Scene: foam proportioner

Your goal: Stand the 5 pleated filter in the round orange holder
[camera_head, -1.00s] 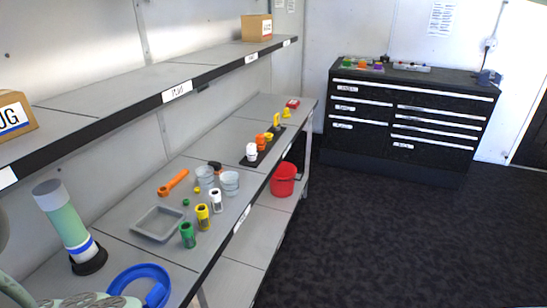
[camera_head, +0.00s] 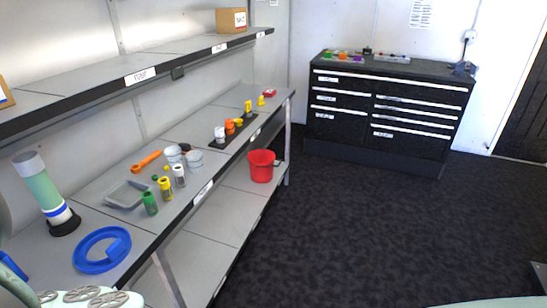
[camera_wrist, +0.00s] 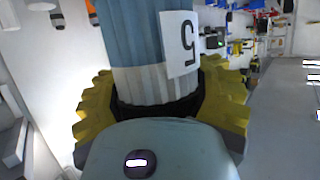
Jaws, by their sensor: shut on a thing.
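In the wrist view, a pleated filter (camera_wrist: 137,45) with a blue body, a white lower band and a label with an upside-down 5 stands between the yellow fingers. My gripper (camera_wrist: 160,88) is shut on it. The filter's far end is cut off by the picture's top edge. In the head view, neither the gripper nor the held filter can be made out. A small orange round piece (camera_head: 230,127), which looks like the orange holder, stands on a black strip (camera_head: 219,143) along the shelf. Whether its top is open is too small to tell.
An upper shelf (camera_head: 150,60) overhangs behind. The floor to the right is clear.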

